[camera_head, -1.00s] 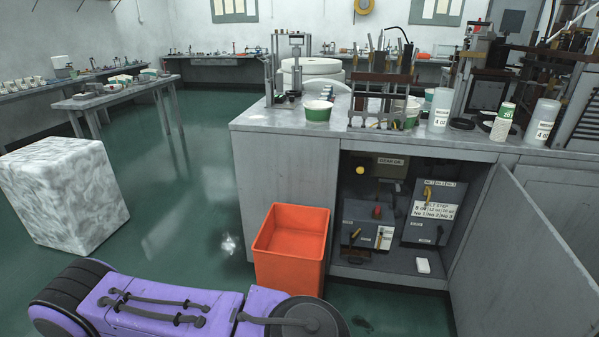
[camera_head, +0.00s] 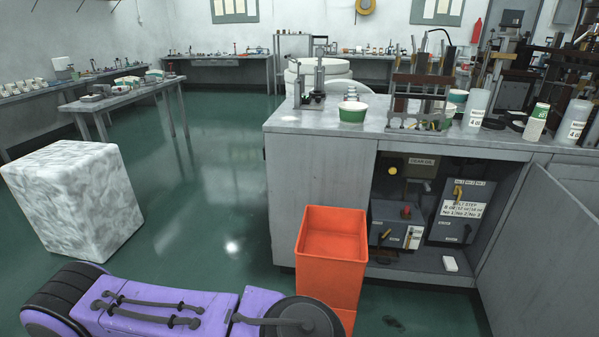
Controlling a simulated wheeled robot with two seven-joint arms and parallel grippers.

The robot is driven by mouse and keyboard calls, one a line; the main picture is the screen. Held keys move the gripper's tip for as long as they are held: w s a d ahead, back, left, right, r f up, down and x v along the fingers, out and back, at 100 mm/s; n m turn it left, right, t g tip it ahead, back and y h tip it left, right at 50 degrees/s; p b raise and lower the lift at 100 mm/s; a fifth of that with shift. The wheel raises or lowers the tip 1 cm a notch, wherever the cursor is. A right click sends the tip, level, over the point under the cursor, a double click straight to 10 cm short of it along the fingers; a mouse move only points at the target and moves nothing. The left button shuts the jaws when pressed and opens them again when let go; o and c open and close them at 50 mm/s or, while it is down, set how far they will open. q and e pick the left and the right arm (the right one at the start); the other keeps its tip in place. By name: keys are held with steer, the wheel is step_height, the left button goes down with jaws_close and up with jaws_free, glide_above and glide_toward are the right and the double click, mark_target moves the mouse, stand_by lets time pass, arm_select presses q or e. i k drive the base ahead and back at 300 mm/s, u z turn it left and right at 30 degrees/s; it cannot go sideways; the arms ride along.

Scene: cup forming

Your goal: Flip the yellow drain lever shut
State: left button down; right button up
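An open cabinet under the grey counter (camera_head: 318,198) holds control boxes at the right of the view. A yellow lever (camera_head: 385,234) is on the front of the left grey box (camera_head: 388,213), tilted. Another yellow lever (camera_head: 457,192) is upright on the right box (camera_head: 463,226). A yellow round knob (camera_head: 392,170) shows above the left box. The labels are too small to tell which lever is the drain lever, or whether it is open or shut. Neither gripper is in view.
An orange bin (camera_head: 331,262) stands on the floor just left of the cabinet opening. The cabinet door (camera_head: 537,258) hangs open to the right. A marbled block (camera_head: 75,200) stands at the left. Green floor (camera_head: 200,200) is clear between block and counter.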

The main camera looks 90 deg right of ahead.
mark_target(386, 234)
steer(key=z, duration=3.5)
steer(key=k, duration=0.3)
steer(key=z, duration=0.55)
